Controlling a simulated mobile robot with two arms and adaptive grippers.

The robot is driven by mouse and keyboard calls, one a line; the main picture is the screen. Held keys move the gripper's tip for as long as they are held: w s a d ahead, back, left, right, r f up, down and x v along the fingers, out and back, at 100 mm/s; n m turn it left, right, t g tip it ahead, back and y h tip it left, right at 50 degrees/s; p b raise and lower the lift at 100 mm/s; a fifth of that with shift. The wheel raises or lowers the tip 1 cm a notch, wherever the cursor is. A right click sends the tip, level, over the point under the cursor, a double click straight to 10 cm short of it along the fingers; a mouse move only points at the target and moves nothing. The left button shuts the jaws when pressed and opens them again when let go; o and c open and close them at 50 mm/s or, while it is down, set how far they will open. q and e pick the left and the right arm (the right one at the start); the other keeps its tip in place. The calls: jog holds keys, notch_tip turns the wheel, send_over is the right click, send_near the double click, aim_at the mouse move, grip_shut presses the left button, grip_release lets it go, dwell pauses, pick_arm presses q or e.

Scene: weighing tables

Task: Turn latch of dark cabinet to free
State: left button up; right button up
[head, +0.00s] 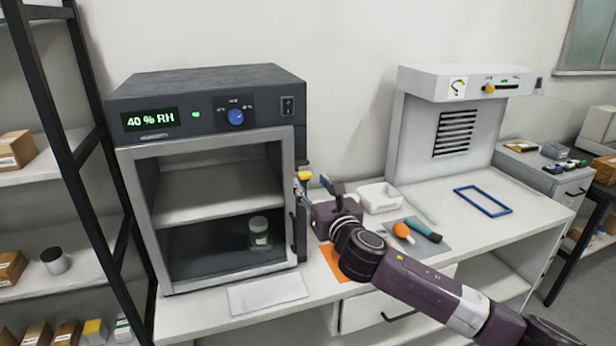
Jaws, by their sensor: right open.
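The dark cabinet (205,88) stands on the left of the white table, with a "40 % RH" display and a blue knob on its top panel. Its grey-framed glass door (218,140) looks shut. A small yellow piece (304,175), which looks like the latch, sits at the door's right edge. My right gripper (319,188) is open right beside the yellow piece, its fingers pointing toward the cabinet's right side. Whether it touches the latch I cannot tell. The latch's lower part is partly hidden by the gripper. My left gripper is not in view.
A jar (259,233) stands inside the cabinet. A white hood (450,90) and blue frame (483,201) are further right. Shelving stands left.

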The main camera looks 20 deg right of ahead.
aim_at(306, 177)
jog(key=shift+w, duration=1.6)
jog(key=shift+c, duration=0.6)
grip_shut()
